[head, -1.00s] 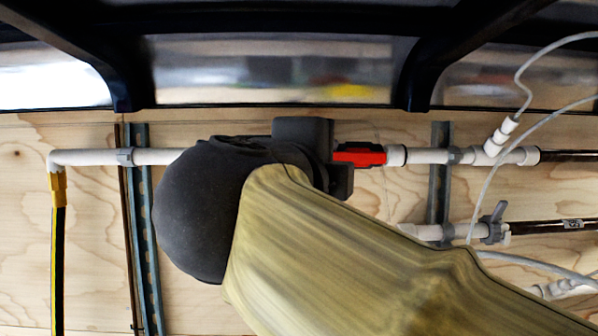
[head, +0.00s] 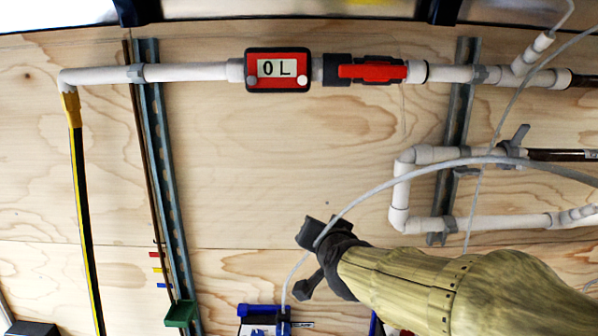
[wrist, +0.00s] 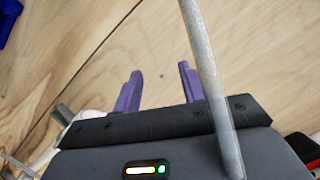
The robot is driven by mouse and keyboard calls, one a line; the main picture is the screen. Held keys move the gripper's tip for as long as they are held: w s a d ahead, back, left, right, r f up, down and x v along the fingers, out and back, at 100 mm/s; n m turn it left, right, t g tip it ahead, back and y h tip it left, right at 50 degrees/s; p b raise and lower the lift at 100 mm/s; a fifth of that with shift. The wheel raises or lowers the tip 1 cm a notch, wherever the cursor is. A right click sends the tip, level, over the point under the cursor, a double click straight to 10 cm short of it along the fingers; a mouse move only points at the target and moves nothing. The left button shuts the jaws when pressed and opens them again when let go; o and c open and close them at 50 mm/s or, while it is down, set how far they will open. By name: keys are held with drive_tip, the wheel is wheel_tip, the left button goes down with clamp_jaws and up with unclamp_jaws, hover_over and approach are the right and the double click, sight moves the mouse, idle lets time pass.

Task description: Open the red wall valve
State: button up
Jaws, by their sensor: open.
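The red valve (head: 372,70) sits on the white pipe high on the plywood wall in the head view. Its red handle lies along the pipe. A red meter (head: 278,70) just left of it reads "0 L". My gripper (head: 318,262) is well below the valve and slightly left of it, apart from it. In the wrist view my gripper (wrist: 160,88) shows two purple fingers spread apart with nothing between them. The valve cannot be made out clearly in the wrist view.
A pale hose (head: 410,168) crosses by my gripper and also runs close to the fingers in the wrist view (wrist: 208,80). Lower white pipes (head: 399,190) are at right. Blue items (head: 262,318) and a green bin (head: 180,313) are below.

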drive_tip(key=s+d+f+n+g, duration=0.1)
drive_tip(key=s+d+f+g, duration=0.2)
drive_tip(key=s+f, duration=0.3)
drive_tip(key=s+d+f+n+g+h, duration=0.1)
drive_tip(key=s+d+f+g, duration=0.3)
drive_tip(key=f, duration=0.7)
drive_tip(key=s+d+f+n+g, duration=0.2)
drive_tip(key=s+d+f+g, duration=0.1)
drive_tip(key=s+f, duration=0.4)
drive_tip(key=shift+s+d+f+g+h, duration=0.4)
drive_tip(key=shift+f+g, duration=0.3)
drive_tip(key=shift+f, duration=0.2)
drive_tip(key=shift+w, duration=0.1)
drive_tip(key=shift+c, duration=0.6)
